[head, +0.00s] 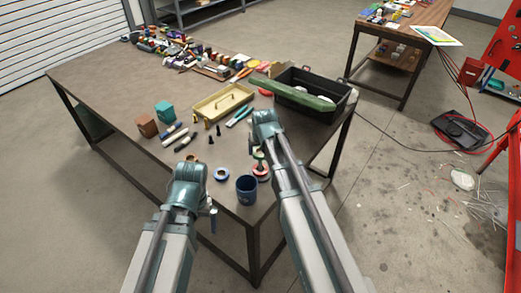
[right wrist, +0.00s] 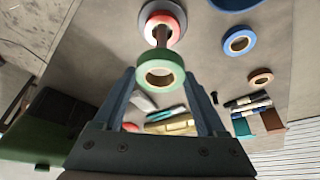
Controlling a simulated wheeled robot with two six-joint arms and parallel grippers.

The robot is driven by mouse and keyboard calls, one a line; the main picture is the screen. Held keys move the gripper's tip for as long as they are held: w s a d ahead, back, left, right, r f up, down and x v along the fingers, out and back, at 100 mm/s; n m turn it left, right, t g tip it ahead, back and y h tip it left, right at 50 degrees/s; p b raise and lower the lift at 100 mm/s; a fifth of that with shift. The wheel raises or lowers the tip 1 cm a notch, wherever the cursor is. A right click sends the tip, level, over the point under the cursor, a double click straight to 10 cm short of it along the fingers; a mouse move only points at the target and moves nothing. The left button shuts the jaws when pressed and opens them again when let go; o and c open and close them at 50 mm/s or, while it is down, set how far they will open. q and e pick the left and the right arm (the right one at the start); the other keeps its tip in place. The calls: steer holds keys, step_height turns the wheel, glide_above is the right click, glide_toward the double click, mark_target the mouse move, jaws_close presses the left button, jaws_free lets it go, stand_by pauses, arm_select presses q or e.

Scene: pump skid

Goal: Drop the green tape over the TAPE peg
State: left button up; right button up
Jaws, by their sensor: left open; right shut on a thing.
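My right gripper (right wrist: 160,76) is shut on the green tape (right wrist: 165,57), a ring with a pale core, held between its fingertips. In the right wrist view a brown peg (right wrist: 161,36) rises from stacked rings, a red tape (right wrist: 155,18) above a grey-blue one. The peg's visible end meets the green tape's edge in the picture; I cannot tell whether they touch. In the head view the green tape (head: 258,163) shows small above the red tape (head: 262,175), partly hidden by my right arm. My left gripper (head: 211,212) is open near the table's front edge. No TAPE label is readable.
A blue mug (head: 246,190) and a blue tape (head: 222,174) stand close by. Markers, small boxes and a yellow tray (head: 222,102) lie farther back. A black toolbox (head: 318,92) with a green bar across it is at the table's right.

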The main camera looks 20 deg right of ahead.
steer(key=shift+f+b, duration=0.4)
stand_by(0.4)
steer(key=o, duration=1.1)
steer(key=shift+r, duration=0.1)
steer(key=p+v, duration=1.3)
steer(key=shift+s+r, duration=0.2)
steer(key=shift+r, duration=0.15)
steer(key=shift+w+f, duration=0.1)
steer(key=shift+f, duration=0.1)
steer(key=b+x, duration=1.2)
steer(key=x, duration=0.1)
steer(key=shift+f+b, duration=0.15)
steer(key=shift+b, duration=0.25)
